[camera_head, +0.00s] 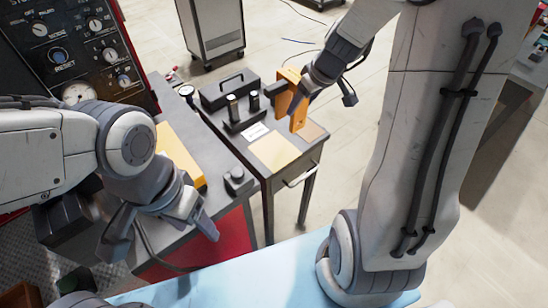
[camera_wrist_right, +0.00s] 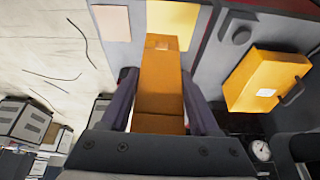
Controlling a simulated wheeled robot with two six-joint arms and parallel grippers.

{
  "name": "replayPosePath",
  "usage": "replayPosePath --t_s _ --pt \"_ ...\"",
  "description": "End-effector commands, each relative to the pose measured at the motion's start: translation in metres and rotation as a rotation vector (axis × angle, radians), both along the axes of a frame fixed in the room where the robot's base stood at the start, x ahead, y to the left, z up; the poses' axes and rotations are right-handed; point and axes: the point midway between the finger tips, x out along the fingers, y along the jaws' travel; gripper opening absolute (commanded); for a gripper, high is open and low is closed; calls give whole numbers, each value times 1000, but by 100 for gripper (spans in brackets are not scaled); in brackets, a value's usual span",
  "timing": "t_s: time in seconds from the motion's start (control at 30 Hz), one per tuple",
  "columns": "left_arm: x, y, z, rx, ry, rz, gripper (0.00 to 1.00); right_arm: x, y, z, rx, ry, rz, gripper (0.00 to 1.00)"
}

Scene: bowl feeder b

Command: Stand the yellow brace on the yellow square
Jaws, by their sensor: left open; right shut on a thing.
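The yellow brace (camera_head: 291,101) is an orange-yellow block with a tall upright plate. My right gripper (camera_head: 310,84) is shut on it, above the small side table. In the right wrist view the brace (camera_wrist_right: 160,75) sits between both fingers of the right gripper (camera_wrist_right: 162,105). The yellow square (camera_head: 273,151) is a flat pale patch on the side table, below and in front of the brace. In the right wrist view the square (camera_wrist_right: 172,20) shows partly behind the brace's far end. My left gripper (camera_head: 160,230) is open and empty at the lower left.
A tan square (camera_head: 313,131) lies beside the yellow one. A dark holder with cylinders (camera_head: 243,110) and a black toolbox (camera_head: 229,90) stand behind on the side table (camera_head: 300,168). A yellow case (camera_head: 178,155) lies on the bench left. The yellow square is clear.

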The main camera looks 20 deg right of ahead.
Motion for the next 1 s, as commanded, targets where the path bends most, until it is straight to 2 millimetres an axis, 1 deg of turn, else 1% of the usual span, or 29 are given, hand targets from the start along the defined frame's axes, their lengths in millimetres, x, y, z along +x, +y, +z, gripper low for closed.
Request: replayPosePath --t_s 0.03,0.1,0.2,0.3,0.43,0.5,0.57,0.8,0.9,1.0 --pt "0 0 -31 0 0 0 66 -2 -17 -19 -4 -10 -5 0" --pt "0 0 -48 0 0 -1 66 -8 -35 -23 -8 -8 2 0" --pt "0 0 -67 0 0 -1 66 -18 -57 -28 -14 -4 10 0" --pt "0 0 -79 -1 -1 -1 66 -27 -72 -29 -19 3 14 0" --pt "0 0 -84 -1 -1 -1 66 -33 -80 -29 -23 10 18 0" --pt "0 0 -83 -1 -1 -1 66 -30 -77 -31 -22 12 21 0" --pt "0 0 -81 -1 -1 -1 66 -25 -69 -36 -22 13 25 0" --pt "0 0 -71 -1 -1 -1 66 8 -27 -67 -21 15 25 0" --pt "0 0 -68 -1 -1 -1 66 21 -12 -79 -22 15 24 0" --pt "0 0 -65 -1 -1 -1 66 31 -1 -88 -21 13 22 0"
